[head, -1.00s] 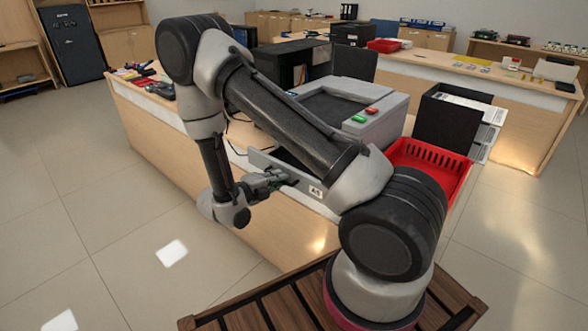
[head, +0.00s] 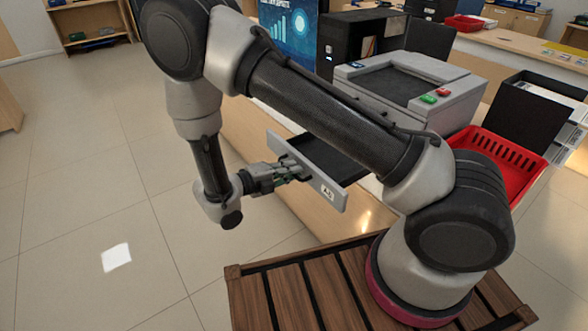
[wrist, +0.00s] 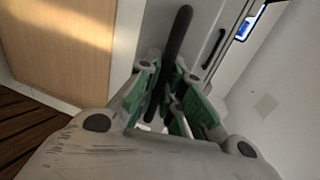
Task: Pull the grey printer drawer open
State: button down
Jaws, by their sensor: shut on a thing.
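The grey printer (head: 455,73) stands on the counter with a green and a red button on top. Its grey drawer (head: 319,183) sticks out past the counter's front edge, with its dark inside showing and a small label on its front. My gripper (head: 298,172) is at the drawer front from the left. In the wrist view, a black bar handle (wrist: 178,38) runs down between the green-padded fingers of my gripper (wrist: 176,98), which are shut on it. My arm covers part of the printer and drawer.
A red basket (head: 500,160) stands right of the printer, with a black file holder (head: 530,105) behind it.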

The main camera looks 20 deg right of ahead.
jog(key=c, duration=1.8)
grip_release()
jog(key=v, duration=1.2)
jog(key=shift+w, duration=0.1)
